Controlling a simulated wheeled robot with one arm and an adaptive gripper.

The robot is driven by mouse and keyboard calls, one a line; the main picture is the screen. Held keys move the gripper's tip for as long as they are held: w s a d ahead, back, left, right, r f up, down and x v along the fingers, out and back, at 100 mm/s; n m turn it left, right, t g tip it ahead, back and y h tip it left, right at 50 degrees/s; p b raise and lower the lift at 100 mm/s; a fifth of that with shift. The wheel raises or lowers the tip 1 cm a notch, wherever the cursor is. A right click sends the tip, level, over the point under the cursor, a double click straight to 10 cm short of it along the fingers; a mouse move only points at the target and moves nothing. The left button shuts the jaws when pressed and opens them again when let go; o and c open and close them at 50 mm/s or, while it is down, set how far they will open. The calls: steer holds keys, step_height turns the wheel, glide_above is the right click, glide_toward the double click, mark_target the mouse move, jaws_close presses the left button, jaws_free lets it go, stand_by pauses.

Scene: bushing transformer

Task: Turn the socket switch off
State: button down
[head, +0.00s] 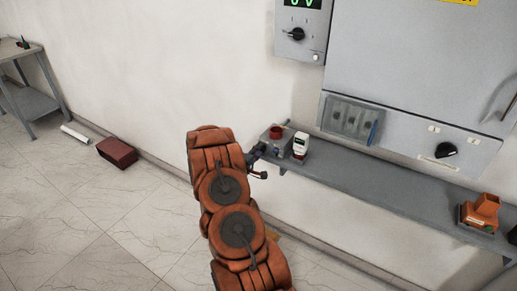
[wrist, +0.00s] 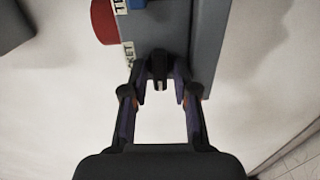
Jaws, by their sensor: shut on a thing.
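The grey socket box (head: 272,147) stands at the left end of the wall shelf, with a red round part (head: 276,131) on top. In the wrist view the box (wrist: 208,40) shows its side, a red round part (wrist: 103,20) and a white label (wrist: 129,52) ending in "KET". A small black switch (wrist: 159,69) sticks out of the box below the label. My gripper (wrist: 160,88) is shut on this switch, one finger on each side. In the head view my gripper (head: 257,166) is at the box's left front, partly hidden by my arm.
A white handheld device (head: 300,145) stands right beside the box. An orange device (head: 481,212) sits farther right on the grey shelf (head: 370,180). Grey cabinets (head: 410,75) with knobs hang above. A dark red box (head: 117,152) and a white tube (head: 75,134) lie on the floor at left.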

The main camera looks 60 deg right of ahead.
stand_by(0.4)
steer(key=shift+r, duration=0.1)
steer(key=c, duration=1.2)
jaws_free()
steer(key=shift+o, duration=0.2)
